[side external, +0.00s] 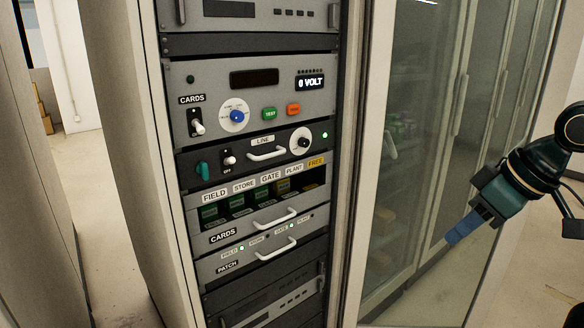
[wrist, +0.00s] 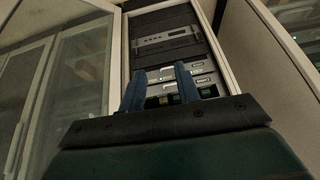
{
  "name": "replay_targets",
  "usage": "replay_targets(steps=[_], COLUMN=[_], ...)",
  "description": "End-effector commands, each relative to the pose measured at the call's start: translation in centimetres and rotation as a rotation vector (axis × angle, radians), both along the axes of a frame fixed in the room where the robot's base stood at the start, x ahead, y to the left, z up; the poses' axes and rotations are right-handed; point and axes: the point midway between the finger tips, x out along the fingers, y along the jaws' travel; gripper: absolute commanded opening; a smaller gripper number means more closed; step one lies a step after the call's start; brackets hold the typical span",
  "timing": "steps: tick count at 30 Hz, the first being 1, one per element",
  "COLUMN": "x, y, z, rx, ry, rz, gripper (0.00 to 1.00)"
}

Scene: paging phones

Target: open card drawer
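The card drawer front (side external: 240,230) is a grey panel labelled CARDS in the rack, with a pale bar handle (side external: 274,217). Above it sit several green cards (side external: 237,204) under labels FIELD, STORE, GATE and PLANT; the slot under the yellow FREE label looks dark. The drawer front looks about flush with the panel below. My gripper (side external: 465,228) is at the right, well away from the drawer, with blue fingers. In the wrist view, where the rack appears upside down, the two fingers (wrist: 160,88) stand apart with nothing between them, and the green cards (wrist: 178,99) show beyond.
A PATCH panel (side external: 232,264) with a similar handle (side external: 275,250) lies just below the drawer. A LINE unit (side external: 262,153) with handle and knobs is above. An open glass door (side external: 430,130) stands right of the rack, between it and my gripper in the side view.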

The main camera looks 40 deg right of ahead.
Motion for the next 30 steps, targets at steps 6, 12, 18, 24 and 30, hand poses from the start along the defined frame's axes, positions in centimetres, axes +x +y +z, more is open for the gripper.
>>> replay_targets(steps=[6, 12, 18, 24, 30], x=[4.6, 9.1, 13.4, 17.6, 21.5], y=[1.0, 1.8, 2.4, 2.6, 2.5], z=[0.2, -0.2, -1.0, -2.3, -4.0], rx=[0.065, 0.148, 0.246, 0.358, 0.485], ry=[0.005, 0.002, 0.003, 0.003, 0.001], rz=[0.012, 0.021, 0.022, 0.011, -0.008], gripper=[0.32, 0.32, 0.32, 0.32, 0.32])
